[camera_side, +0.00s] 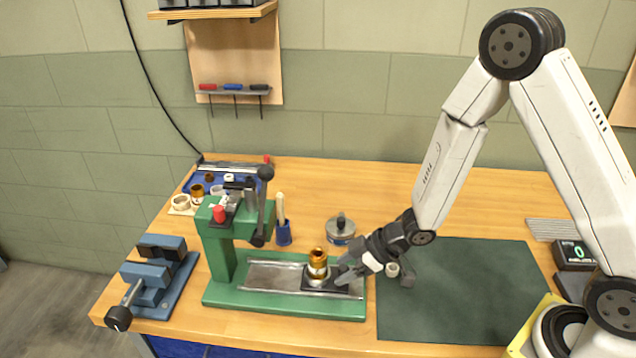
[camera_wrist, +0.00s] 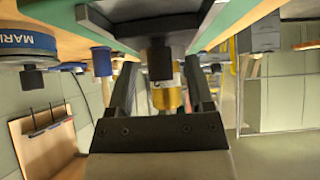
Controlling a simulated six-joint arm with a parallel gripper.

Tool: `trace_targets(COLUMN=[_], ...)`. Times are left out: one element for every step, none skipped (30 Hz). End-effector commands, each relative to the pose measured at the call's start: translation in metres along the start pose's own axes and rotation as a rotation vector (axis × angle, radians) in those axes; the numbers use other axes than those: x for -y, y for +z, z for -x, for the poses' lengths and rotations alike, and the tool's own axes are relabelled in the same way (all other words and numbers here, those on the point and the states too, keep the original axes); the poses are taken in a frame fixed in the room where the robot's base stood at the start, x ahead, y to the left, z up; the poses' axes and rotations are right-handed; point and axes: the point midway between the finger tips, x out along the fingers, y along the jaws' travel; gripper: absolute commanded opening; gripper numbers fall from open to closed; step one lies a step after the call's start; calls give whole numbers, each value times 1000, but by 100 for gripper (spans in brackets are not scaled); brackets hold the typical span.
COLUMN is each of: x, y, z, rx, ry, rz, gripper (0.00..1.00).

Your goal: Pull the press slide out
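The green press (camera_side: 222,250) stands at the left of the bench. Its base carries a metal track (camera_side: 270,275) running right. The press slide (camera_side: 312,284), a dark block, sits on the track toward its right end, clear of the ram. A gold and silver part (camera_side: 317,262) stands upright on it. My gripper (camera_side: 346,272) is low at the slide's right end. In the wrist view, my gripper (camera_wrist: 160,72) has its fingers apart. A dark knob (camera_wrist: 160,60) of the slide (camera_wrist: 150,38) lies between them, with gaps on both sides. The gold part (camera_wrist: 166,98) shows behind it.
A blue cup with a wooden-handled tool (camera_side: 283,232) and a round metal tin (camera_side: 341,230) stand behind the track. A blue vise (camera_side: 160,280) is at the left. A dark green mat (camera_side: 460,290) lies to the right, mostly clear, with a small part (camera_side: 398,272) near its left edge.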

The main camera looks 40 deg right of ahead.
Motion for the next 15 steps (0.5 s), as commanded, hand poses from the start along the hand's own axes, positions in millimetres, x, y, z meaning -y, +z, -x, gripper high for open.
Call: trace_targets(x=[0, 0, 0, 0, 0, 0, 0, 0, 0, 0, 0, 0, 0, 0, 0], y=[0, 0, 0, 0, 0, -1, -1, -1, -1, -1, -1, -1, -1, -1, -1], z=[0, 0, 0, 0, 0, 0, 0, 1, 2, 3, 4, 6, 7, 9, 12], rx=[-1, -1, -1, -1, -1, -1, -2, -2, -2, -2, -2, -2, -3, -3, -3], ry=[-1, -1, -1, -1, -2, -2, -2, -2, -2, -1, -1, -1, 0, 0, 0], rz=[1, 1, 1, 1, 1, 2, 2, 2, 1, 1, 1, 0, 0, 0, 1], gripper=[67, 67, 67, 67, 67, 67, 67, 67, 67, 67, 67, 67, 67, 67, 67])
